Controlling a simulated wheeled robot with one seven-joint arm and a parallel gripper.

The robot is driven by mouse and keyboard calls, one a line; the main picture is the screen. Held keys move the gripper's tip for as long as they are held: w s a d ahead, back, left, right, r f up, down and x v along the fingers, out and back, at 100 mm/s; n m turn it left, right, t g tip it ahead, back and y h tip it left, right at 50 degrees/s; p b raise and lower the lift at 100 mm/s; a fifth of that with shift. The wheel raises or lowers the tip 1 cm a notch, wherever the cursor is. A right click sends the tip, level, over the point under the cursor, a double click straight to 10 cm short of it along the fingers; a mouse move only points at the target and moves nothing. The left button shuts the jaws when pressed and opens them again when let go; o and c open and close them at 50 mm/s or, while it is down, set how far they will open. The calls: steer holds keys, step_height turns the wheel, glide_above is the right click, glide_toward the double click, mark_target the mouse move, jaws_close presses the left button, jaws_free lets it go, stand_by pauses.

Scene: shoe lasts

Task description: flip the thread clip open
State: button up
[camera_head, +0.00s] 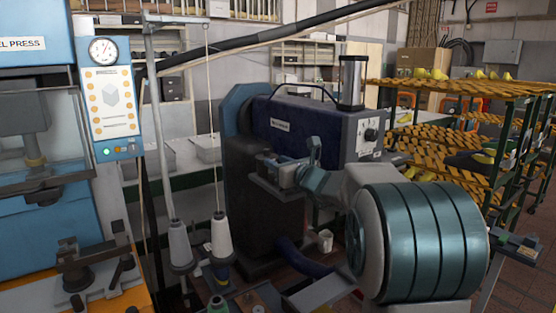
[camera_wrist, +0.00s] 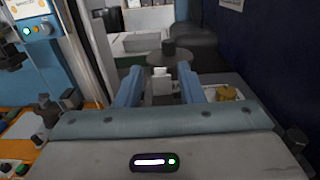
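My gripper (camera_wrist: 160,84) shows in the wrist view with its two blue fingers apart. A small pale block (camera_wrist: 161,80) shows in the gap between them, and I see no finger touching it. A dark round disc with a short dark post (camera_wrist: 169,52) is just beyond the fingertips. In the head view my gripper (camera_head: 274,168) is in front of the dark blue machine, seen from the side. I cannot pick out the thread clip for certain in either view.
The dark blue machine (camera_head: 310,126) stands close behind my gripper. Two white thread cones (camera_head: 180,244) (camera_head: 221,236) stand on a thread stand at lower left. A blue press (camera_head: 35,235) is at far left. Shelving racks (camera_head: 455,130) with shoe lasts are at right.

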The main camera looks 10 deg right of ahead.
steer(key=shift+w+a, duration=0.15)
steer(key=shift+w, duration=0.15)
jaws_close()
steer(key=shift+w+r+g+p, duration=0.1)
steer(key=shift+r+g+p, duration=0.25)
steer(key=shift+p, duration=0.65)
steer(key=shift+w+a+f+g+h+p, duration=0.15)
steer(key=shift+g+h+p, duration=0.3)
steer(key=shift+p, duration=0.6)
jaws_free()
